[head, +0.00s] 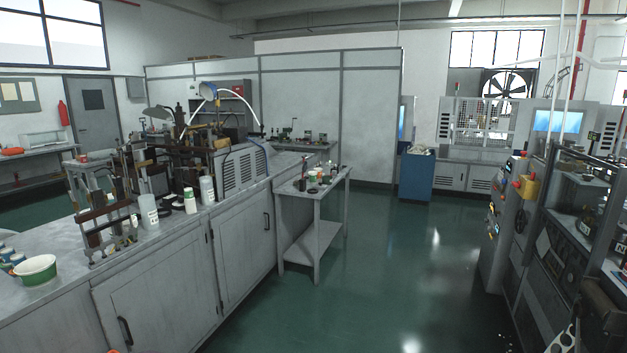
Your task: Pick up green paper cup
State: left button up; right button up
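A wide, low green and white cup-like tub (34,271) stands upright at the left end of the long grey counter (70,285). Its pale round top or inside faces up and its side carries a green band. It is the only clearly green and white cup shape I can make out, and I cannot tell if it is paper.
Several small blue and white containers (8,257) stand just behind the tub. White bottles (148,211) and a metal machine (178,165) stand farther along the counter. A small side table (317,190) adjoins it. The green floor (400,270) is open to the right.

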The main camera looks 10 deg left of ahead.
aim_at(312, 175)
jog(key=i+u, duration=0.3)
jog(key=i+l, duration=0.1)
jog(key=i, duration=0.55)
jog(key=i+l, duration=0.1)
jog(key=i, duration=0.6)
jog(key=i+l+u, duration=0.1)
jog(key=i, duration=0.55)
jog(key=i+l, duration=0.15)
jog(key=i, duration=0.5)
jog(key=i+j+u, duration=0.3)
jog(key=i, duration=0.55)
jog(key=i+l+u, duration=0.1)
jog(key=i+u, duration=0.15)
jog(key=i, duration=0.6)
jog(key=i+l+u, duration=0.3)
jog(key=i, duration=0.55)
jog(key=j, duration=0.1)
